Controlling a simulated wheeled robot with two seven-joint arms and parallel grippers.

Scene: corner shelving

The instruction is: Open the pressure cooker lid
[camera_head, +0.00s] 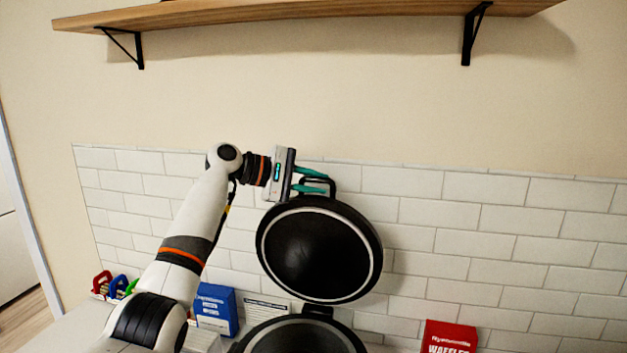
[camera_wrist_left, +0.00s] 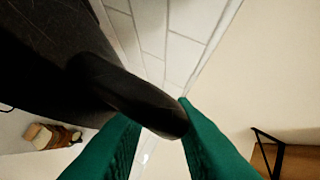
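The pressure cooker stands open in the head view. Its black round lid (camera_head: 318,252) with a light rim is tilted up nearly upright, inner side facing me. The dark pot (camera_head: 300,340) below it is cut by the bottom edge. My left gripper (camera_head: 327,181) is at the top of the lid, its teal fingers on either side of the black loop handle (camera_head: 333,186). In the left wrist view the dark handle (camera_wrist_left: 130,95) spans the gap between the green fingertips (camera_wrist_left: 160,122). Whether both fingers press on it cannot be told. My right gripper is out of view.
A white tiled wall (camera_head: 440,215) stands close behind the lid. A wooden shelf (camera_head: 300,15) on black brackets is above. A blue box (camera_head: 215,308) and coloured items (camera_head: 110,286) are at left; a red waffles box (camera_head: 449,337) is at right.

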